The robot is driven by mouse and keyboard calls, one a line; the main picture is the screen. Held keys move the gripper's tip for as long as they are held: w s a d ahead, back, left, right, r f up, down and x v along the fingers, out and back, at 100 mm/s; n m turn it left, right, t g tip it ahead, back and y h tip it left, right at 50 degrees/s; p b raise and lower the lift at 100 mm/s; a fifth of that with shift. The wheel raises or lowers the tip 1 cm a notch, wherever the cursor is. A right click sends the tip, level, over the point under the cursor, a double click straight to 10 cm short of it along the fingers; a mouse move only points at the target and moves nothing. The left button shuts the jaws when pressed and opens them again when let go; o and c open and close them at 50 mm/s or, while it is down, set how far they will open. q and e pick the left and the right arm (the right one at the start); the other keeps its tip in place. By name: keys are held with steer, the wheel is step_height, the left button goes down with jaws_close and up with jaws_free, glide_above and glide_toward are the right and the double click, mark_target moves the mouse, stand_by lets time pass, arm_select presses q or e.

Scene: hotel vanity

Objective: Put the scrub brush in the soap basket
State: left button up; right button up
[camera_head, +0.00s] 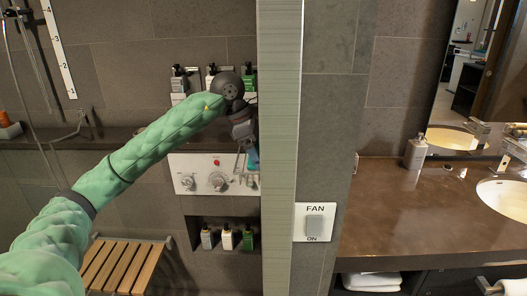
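My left arm reaches in from the lower left, and its gripper (244,160) hangs down in front of the shower wall, beside the pale vertical partition edge. A small blue thing (253,158) shows at the gripper's fingers. I cannot tell whether it is the scrub brush, or whether it is held or behind them. No soap basket can be made out clearly. An orange-red object (8,126) sits at the far left end of the ledge, too cut off to identify. My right gripper is not in view.
The partition (280,150) stands close to the right of my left gripper. A control panel (188,178) lies behind the gripper. A slatted bench (125,265) is below. The counter (400,215) is mostly clear.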

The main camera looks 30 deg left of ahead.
mark_target(256, 147)
arm_select(q)
steer(key=shift+w+a, duration=0.15)
steer(key=shift+a, duration=0.05)
steer(key=shift+w+a+f, duration=0.2)
steer(key=shift+w+f, duration=0.05)
steer(key=shift+w, duration=0.05)
steer(key=o, duration=0.8)
steer(key=shift+w, duration=0.1)
steer(key=shift+d+r, duration=0.15)
steer(key=shift+r, duration=0.05)
steer(key=shift+a, duration=0.25)
steer(key=shift+r, duration=0.5)
steer(key=b+v, duration=0.1)
steer(key=v, duration=0.2)
steer(key=shift+a+r, duration=0.1)
steer(key=b+v, duration=0.2)
steer(key=v, duration=0.6)
steer(key=shift+s+d, duration=0.25)
steer(key=shift+s, duration=0.15)
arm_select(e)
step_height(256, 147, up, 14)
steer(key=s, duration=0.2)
